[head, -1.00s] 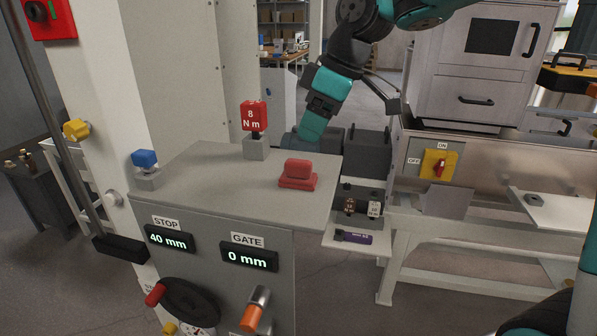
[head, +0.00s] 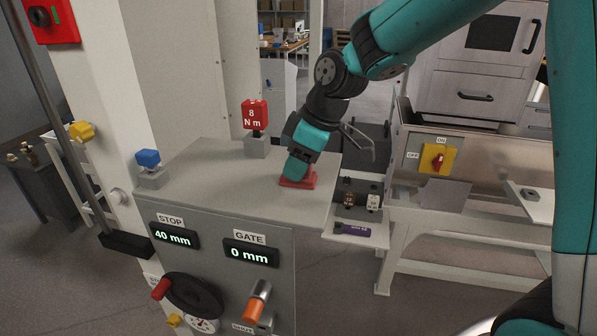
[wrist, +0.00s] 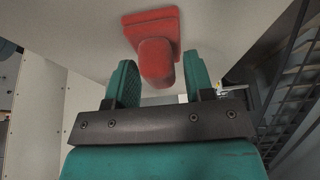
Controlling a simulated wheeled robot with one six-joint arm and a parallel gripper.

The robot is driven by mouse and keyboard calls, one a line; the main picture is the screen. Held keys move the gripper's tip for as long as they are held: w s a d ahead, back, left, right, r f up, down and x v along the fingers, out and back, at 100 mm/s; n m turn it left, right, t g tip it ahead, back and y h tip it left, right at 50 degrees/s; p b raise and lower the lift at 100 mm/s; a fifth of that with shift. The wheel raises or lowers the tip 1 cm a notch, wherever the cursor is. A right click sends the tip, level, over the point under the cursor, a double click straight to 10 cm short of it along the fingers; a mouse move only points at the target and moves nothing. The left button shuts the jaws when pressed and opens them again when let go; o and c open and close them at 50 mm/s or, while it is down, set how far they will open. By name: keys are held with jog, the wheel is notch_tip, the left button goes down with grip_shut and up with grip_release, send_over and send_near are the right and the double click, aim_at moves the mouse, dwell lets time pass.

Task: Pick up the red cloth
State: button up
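The red cloth (head: 298,181) lies on the grey cabinet top near its right edge, a flat base with a raised folded lump. In the head view my gripper (head: 297,170) is right over it and hides most of the lump. In the wrist view the cloth (wrist: 157,55) shows at the top centre. Its raised lump points down between the two teal fingers of my gripper (wrist: 160,85). The fingers are apart, with a gap to the lump on both sides. Whether they touch the cloth anywhere cannot be told.
The grey cabinet top (head: 215,180) is mostly clear. A red 8 N m block (head: 255,114) stands behind the cloth to the left, and a blue knob (head: 148,158) is at the left corner. A shelf with small fittings (head: 360,200) adjoins the right edge.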

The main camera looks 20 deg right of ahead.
jog(key=c, duration=0.7)
jog(key=shift+r, duration=0.15)
notch_tip(320, 180, up, 20)
jog(key=shift+f, duration=0.1)
jog(key=shift+o, duration=0.7)
jog(key=shift+f, duration=0.1)
jog(key=shift+c, duration=0.3)
